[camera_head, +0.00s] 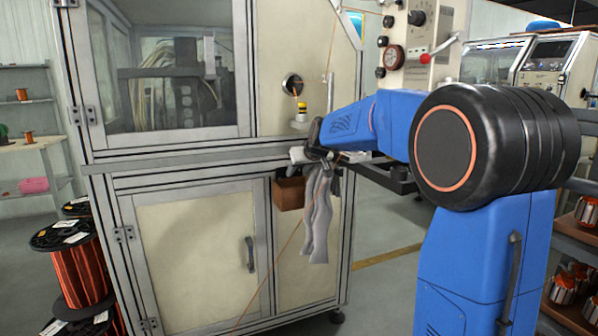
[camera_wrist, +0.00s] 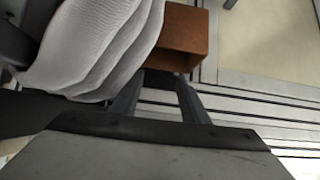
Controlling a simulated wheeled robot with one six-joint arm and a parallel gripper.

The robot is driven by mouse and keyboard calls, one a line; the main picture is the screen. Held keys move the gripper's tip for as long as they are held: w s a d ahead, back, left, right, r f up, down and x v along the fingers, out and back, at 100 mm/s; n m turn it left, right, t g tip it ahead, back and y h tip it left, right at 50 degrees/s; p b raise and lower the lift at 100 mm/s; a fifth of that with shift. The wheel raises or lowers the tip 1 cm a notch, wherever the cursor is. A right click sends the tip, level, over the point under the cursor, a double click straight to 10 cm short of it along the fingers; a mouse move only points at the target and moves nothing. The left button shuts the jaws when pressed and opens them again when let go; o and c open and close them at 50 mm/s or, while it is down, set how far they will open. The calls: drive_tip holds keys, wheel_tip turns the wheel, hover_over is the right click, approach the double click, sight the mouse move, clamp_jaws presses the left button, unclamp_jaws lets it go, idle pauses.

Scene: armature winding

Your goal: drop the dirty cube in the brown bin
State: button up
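The brown bin (camera_head: 289,192) hangs on the front of the cabinet, just left of a hanging pale grey cloth. In the wrist view the bin (camera_wrist: 186,38) lies just beyond the fingertips, with its rim towards me. My gripper (camera_wrist: 160,78) has its two dark fingers apart. A dark patch shows between the fingertips; I cannot tell whether it is a held cube or shadow. No cube shows clearly in either view. In the head view my gripper (camera_head: 318,160) is small and dark near the top of the cloth, slightly above and right of the bin.
The grey cloth (camera_head: 318,220) hangs close to my gripper; it fills the upper left of the wrist view (camera_wrist: 90,45). The metal-framed cabinet (camera_head: 190,245) stands behind. Copper wire spools (camera_head: 72,265) stand at the left. Open floor (camera_head: 390,225) shows right of the cabinet.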

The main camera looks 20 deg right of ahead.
drive_tip(key=v, duration=1.7)
drive_tip(key=shift+s+r, duration=0.15)
drive_tip(key=s+a+f+g, duration=0.2)
drive_tip(key=s+f, duration=0.7)
drive_tip(key=s, duration=0.4)
drive_tip(key=s+a+f+g, duration=0.1)
drive_tip(key=s+a+f, duration=0.1)
drive_tip(key=s+f, duration=0.7)
drive_tip(key=s+a+f+g, duration=0.2)
drive_tip(key=s+f, duration=0.8)
drive_tip(key=s, duration=0.7)
drive_tip(key=shift+s+a+m+g, duration=0.15)
drive_tip(key=shift+a+m+g, duration=0.15)
